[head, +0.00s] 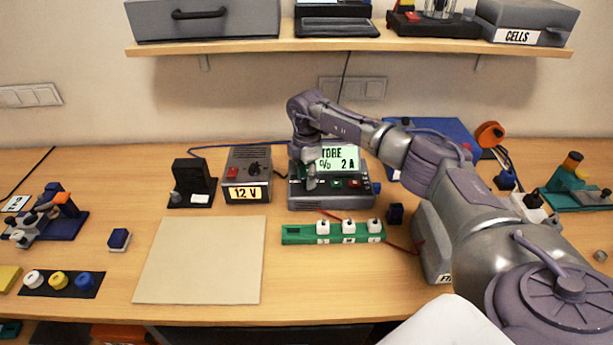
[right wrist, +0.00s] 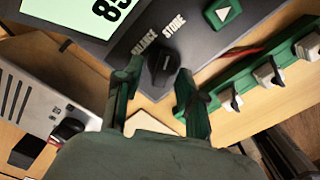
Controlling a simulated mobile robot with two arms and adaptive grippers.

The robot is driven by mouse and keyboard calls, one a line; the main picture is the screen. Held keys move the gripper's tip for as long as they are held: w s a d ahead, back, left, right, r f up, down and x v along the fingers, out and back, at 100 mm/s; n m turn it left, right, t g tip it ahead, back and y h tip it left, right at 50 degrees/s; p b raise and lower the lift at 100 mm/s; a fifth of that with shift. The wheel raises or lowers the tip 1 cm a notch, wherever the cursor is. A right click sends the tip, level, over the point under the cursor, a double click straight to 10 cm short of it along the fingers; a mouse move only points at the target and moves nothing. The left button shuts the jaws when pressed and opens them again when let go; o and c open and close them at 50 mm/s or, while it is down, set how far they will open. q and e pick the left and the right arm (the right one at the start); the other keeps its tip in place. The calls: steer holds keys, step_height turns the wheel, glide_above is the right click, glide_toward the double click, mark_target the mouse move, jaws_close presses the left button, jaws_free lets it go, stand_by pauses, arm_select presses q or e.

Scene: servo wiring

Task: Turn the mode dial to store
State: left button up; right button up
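The charger (head: 330,199) stands at the back middle of the table. In the head view my right gripper (head: 311,180) is at the charger's left front. My left gripper is out of view.
A 12 V supply box (head: 248,176) stands left of the charger. A green strip with white plugs (head: 292,235) lies in front of it. A beige mat (head: 200,262) lies bare at front left. A shelf (head: 350,46) hangs above.

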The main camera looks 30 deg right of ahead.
step_height(320, 180, up, 12)
stand_by(0.7)
steer(key=shift+f, duration=0.1)
stand_by(0.3)
